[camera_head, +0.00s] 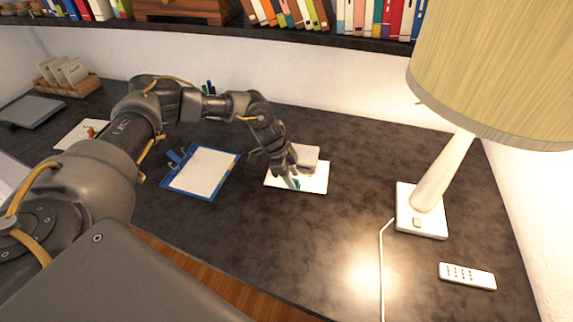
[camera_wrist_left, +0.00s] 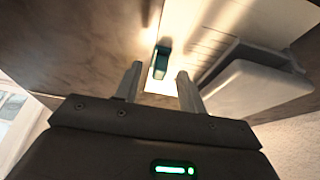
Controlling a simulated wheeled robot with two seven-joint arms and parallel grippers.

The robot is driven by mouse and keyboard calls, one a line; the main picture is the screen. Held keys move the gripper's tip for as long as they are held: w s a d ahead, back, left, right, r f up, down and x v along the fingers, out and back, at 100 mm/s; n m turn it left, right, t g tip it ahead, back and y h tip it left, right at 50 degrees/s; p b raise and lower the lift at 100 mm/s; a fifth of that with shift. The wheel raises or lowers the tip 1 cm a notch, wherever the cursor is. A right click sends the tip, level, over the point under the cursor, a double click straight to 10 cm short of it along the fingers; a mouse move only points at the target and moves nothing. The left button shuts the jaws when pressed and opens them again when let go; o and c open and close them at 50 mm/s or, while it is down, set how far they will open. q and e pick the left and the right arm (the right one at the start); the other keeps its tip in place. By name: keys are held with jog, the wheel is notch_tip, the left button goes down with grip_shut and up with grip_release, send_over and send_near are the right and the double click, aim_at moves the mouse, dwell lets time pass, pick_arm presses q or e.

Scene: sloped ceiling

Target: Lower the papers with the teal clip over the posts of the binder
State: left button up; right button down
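The white papers (camera_head: 316,184) lie on the dark desk and also show in the left wrist view (camera_wrist_left: 205,22). The teal clip (camera_wrist_left: 160,62) is on their edge; in the head view (camera_head: 297,184) it is small and partly hidden by my gripper. My left gripper (camera_head: 290,181) is over the left part of the papers. In the left wrist view its two fingers (camera_wrist_left: 161,82) are apart, with the clip just beyond the gap between the tips. The blue binder (camera_head: 187,194) lies open to the left with a white sheet on it.
A pale grey block-like object (camera_head: 307,157) sits at the papers' back edge, close to my gripper. A lamp (camera_head: 421,212) with a cord and a white remote (camera_head: 467,276) stand to the right. The desk between binder and papers is clear.

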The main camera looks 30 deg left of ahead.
pick_arm(q)
jog(key=shift+w+d+f, duration=0.1)
jog(key=shift+d+f, duration=0.15)
jog(key=shift+f, duration=0.45)
jog(key=shift+c, duration=0.4)
grip_shut()
jog(key=shift+s+d+r+p, duration=0.1)
jog(key=shift+s+p, duration=0.3)
jog(key=shift+p, duration=0.15)
jog(key=shift+s+d+p, duration=0.3)
jog(key=shift+s+p, duration=0.5)
jog(key=shift+s, duration=0.1)
jog(key=shift+s+d+p, duration=0.35)
jog(key=shift+s+p, duration=0.45)
jog(key=shift+s, duration=0.15)
jog(key=shift+s+d+p, duration=0.3)
jog(key=shift+s+p, duration=0.45)
jog(key=shift+s, duration=0.15)
jog(key=shift+s+d+p, duration=0.35)
jog(key=shift+s+p, duration=0.45)
jog(key=shift+s, duration=0.15)
